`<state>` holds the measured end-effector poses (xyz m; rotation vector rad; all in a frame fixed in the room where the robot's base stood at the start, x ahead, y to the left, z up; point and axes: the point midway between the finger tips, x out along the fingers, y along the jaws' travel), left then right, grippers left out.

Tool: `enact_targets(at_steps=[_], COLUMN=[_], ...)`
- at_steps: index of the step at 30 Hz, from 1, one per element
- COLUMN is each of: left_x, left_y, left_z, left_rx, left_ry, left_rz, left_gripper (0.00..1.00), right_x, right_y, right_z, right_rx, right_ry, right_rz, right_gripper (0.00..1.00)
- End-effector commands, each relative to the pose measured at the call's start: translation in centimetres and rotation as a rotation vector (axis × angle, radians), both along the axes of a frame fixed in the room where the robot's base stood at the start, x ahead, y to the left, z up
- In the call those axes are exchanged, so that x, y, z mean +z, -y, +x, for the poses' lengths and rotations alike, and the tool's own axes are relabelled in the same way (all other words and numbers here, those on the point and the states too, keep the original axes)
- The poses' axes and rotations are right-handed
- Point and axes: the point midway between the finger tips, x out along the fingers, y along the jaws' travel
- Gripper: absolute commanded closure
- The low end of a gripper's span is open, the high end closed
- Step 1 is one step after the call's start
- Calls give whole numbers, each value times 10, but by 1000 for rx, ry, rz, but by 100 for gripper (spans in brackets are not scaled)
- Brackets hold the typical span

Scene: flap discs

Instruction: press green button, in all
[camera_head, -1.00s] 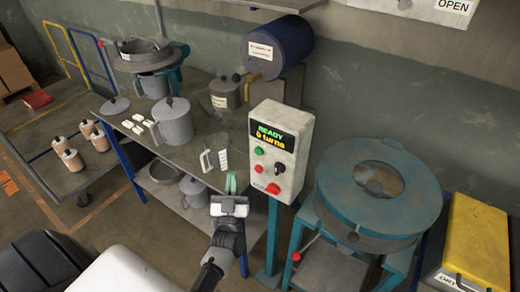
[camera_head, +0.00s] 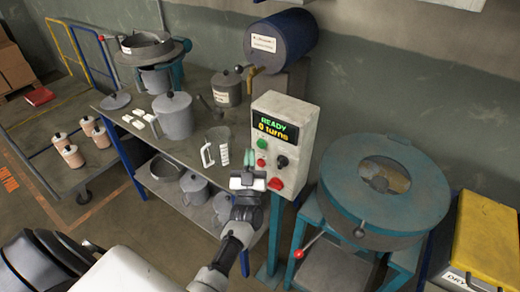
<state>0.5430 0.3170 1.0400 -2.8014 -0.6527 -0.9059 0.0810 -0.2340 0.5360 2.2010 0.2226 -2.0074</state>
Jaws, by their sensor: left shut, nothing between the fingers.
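The green button (camera_head: 262,143) is on the upper left of the front of a white control box (camera_head: 303,122) on a teal post. The box's display (camera_head: 275,128) reads "READY 0 turns". A red button (camera_head: 261,162), a black knob (camera_head: 282,161) and a larger red button (camera_head: 275,184) are below the display. My left gripper (camera_head: 249,158) is shut and empty. In the picture its green fingertips are just left of and below the green button; I cannot tell whether they touch the box. My right gripper is not in view.
A round teal machine (camera_head: 384,186) stands right of the box, with a yellow-lidded bin (camera_head: 487,240) beyond it.

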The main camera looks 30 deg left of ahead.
Motion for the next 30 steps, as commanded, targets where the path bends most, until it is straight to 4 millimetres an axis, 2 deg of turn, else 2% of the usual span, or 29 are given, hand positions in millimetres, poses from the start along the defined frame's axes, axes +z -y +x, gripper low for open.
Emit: enact_targets(at_steps=[7,30], left_x=[0,0], left_y=[1,1], left_z=[13,13], left_rx=[1,1], left_ry=[0,-1], left_rz=[1,0], left_gripper=[100,100], right_x=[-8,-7], right_y=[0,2], right_z=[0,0], right_rx=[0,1], right_ry=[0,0], right_rz=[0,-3], right_gripper=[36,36])
